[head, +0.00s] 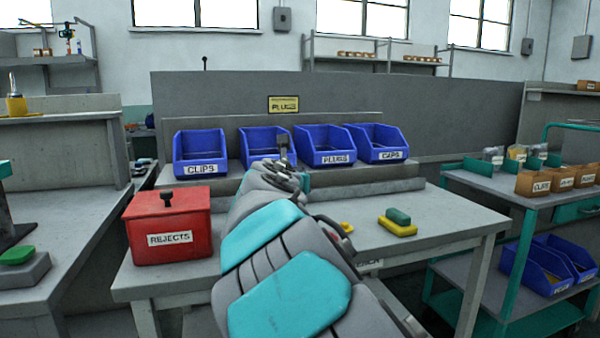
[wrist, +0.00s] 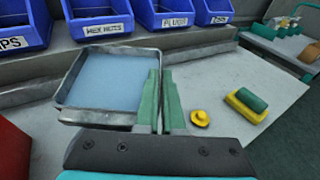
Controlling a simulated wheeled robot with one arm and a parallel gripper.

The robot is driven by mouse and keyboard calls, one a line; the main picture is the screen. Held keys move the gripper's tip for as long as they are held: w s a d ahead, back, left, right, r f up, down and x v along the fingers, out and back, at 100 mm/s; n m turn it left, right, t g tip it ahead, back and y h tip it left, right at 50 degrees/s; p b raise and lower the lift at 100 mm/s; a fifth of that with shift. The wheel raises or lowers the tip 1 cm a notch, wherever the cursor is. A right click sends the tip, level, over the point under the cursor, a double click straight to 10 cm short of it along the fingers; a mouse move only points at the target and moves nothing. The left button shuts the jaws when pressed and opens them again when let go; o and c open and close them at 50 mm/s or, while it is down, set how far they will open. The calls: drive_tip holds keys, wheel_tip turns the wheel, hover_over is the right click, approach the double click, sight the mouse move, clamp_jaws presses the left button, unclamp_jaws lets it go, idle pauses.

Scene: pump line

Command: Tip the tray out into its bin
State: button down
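In the wrist view a shallow grey metal tray (wrist: 69,113) with a pale blue floor lies left of the fingers, below the bins. No loose parts can be made out in it. My gripper (wrist: 161,72) has its two green fingers close together at the tray's right wall, one on each side, and appears shut on it. Whether the tray touches the table is unclear. In the head view my arm hides the tray. Blue bins stand behind: CLIPS (head: 198,155), HEX NUTS (wrist: 103,20), PLUGS (head: 325,148) and CAPS (head: 377,145). The tray bears no readable label.
A red REJECTS box (head: 170,225) stands at the table's left. A yellow and green block (head: 397,225) and a small yellow knob-like piece (wrist: 200,118) lie to the right. A raised ledge (head: 370,187) carries the bins. The table's right part (head: 450,215) is clear. A cart (head: 520,195) stands farther right.

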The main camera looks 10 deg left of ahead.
drive_tip(key=shift+f+t, duration=0.15)
drive_tip(key=shift+t, duration=0.25)
drive_tip(key=shift+d+f, duration=0.1)
drive_tip(key=shift+f, duration=0.25)
drive_tip(key=shift+t+b, duration=0.3)
drive_tip(key=shift+b, duration=0.7)
drive_tip(key=shift+b, duration=0.35)
drive_tip(key=shift+s+t+b, duration=0.1)
drive_tip(key=shift+t+b, duration=0.3)
drive_tip(key=shift+b, duration=0.65)
drive_tip(key=shift+r, duration=0.25)
drive_tip(key=shift+s+r+p, duration=0.1)
drive_tip(key=shift+s+p, duration=0.55)
drive_tip(key=shift+p, duration=0.05)
